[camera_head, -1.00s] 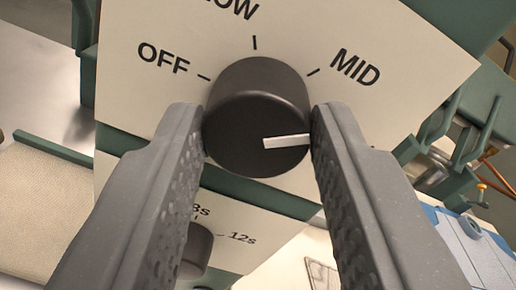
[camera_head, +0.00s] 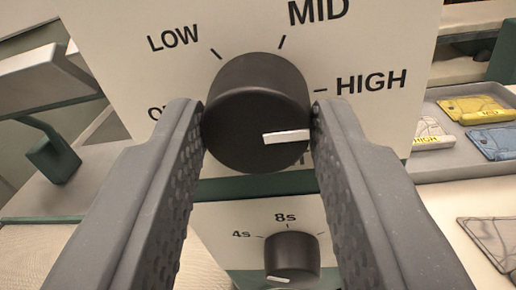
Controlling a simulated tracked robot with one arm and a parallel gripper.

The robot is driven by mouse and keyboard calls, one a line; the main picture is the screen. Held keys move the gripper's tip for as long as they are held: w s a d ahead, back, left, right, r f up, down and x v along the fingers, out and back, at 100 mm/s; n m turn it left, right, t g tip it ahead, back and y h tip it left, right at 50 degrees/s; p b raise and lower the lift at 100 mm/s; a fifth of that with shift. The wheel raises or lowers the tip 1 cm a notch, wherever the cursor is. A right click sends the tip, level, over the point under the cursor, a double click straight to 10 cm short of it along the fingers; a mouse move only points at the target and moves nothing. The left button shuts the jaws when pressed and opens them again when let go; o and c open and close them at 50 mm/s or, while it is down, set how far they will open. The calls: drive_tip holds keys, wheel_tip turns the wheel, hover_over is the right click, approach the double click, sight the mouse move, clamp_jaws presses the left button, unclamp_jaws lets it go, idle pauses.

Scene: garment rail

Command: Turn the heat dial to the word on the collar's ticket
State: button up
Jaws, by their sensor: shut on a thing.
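The heat dial (camera_head: 250,112) is a black round knob on a cream panel (camera_head: 120,70), with a white pointer line. Around it the words LOW, MID and HIGH show, and part of OFF at left. The pointer aims right, roughly in line with the HIGH mark. My gripper (camera_head: 258,115) is shut on the dial, one finger on each side. On a grey tray at right lie a white piece (camera_head: 432,129) with a yellow ticket reading HIGH, a yellow piece (camera_head: 475,109) whose ticket seems to read MID, and a blue piece (camera_head: 492,142). I cannot tell which is the collar.
A smaller black dial (camera_head: 292,254) marked 4s and 8s sits on the panel just below. The grey tray (camera_head: 447,163) stands at right. A dark outlined flat piece (camera_head: 490,245) lies on the pale surface at lower right.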

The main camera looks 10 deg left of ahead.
drive_tip(key=shift+f, duration=0.15)
drive_tip(key=o, duration=1)
drive_tip(key=shift+w, duration=0.1)
drive_tip(key=s+b, duration=0.1)
drive_tip(key=s, duration=0.3)
drive_tip(key=s+b, duration=0.1)
drive_tip(key=s, duration=0.4)
drive_tip(key=s+d+b, duration=0.1)
drive_tip(key=s, duration=0.3)
drive_tip(key=shift+s+b, duration=0.3)
drive_tip(key=shift+s, duration=0.1)
